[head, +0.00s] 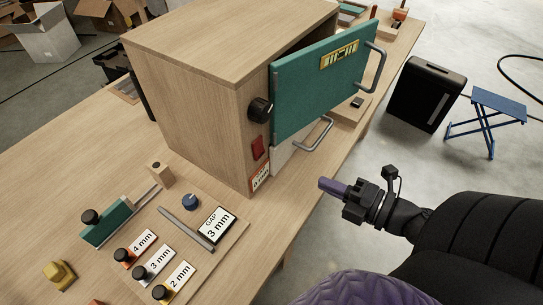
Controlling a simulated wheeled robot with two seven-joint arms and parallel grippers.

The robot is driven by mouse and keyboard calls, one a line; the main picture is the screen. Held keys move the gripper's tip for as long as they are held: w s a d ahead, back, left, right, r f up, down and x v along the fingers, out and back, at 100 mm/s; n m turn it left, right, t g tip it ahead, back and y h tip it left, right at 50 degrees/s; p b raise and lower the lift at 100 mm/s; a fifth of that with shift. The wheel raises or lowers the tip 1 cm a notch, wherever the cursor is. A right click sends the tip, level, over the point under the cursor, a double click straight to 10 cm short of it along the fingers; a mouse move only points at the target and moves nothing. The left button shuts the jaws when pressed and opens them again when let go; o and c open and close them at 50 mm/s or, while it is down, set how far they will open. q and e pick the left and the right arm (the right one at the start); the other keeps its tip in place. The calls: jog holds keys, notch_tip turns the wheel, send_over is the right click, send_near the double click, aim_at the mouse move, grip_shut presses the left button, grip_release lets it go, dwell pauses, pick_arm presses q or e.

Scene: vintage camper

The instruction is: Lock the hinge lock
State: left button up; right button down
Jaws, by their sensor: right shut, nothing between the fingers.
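A wooden cabinet (190,95) stands on the workbench with a teal door (320,85) that stands partly open, a dark gap showing behind its top edge. The door carries a yellow plate (339,55) and a grey handle (376,66). On the cabinet's front edge beside the door are a black knob (260,111) and a red piece (258,148) below it. I cannot tell for certain which part is the hinge lock. My right gripper (323,184) has purple fingers, is shut and empty, and is to the right of the cabinet, apart from it. My left gripper is out of view.
A lower grey handle (315,135) sits under the door. A black case (427,92) and blue stool (490,115) stand on the floor right.

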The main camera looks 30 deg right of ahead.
aim_at(261, 156)
jog(key=x, duration=1.2)
jog(key=shift+w+a+p, duration=0.2)
jog(key=shift+w+p, duration=0.1)
jog(key=shift+w+a, duration=0.15)
jog(key=shift+w, duration=0.15)
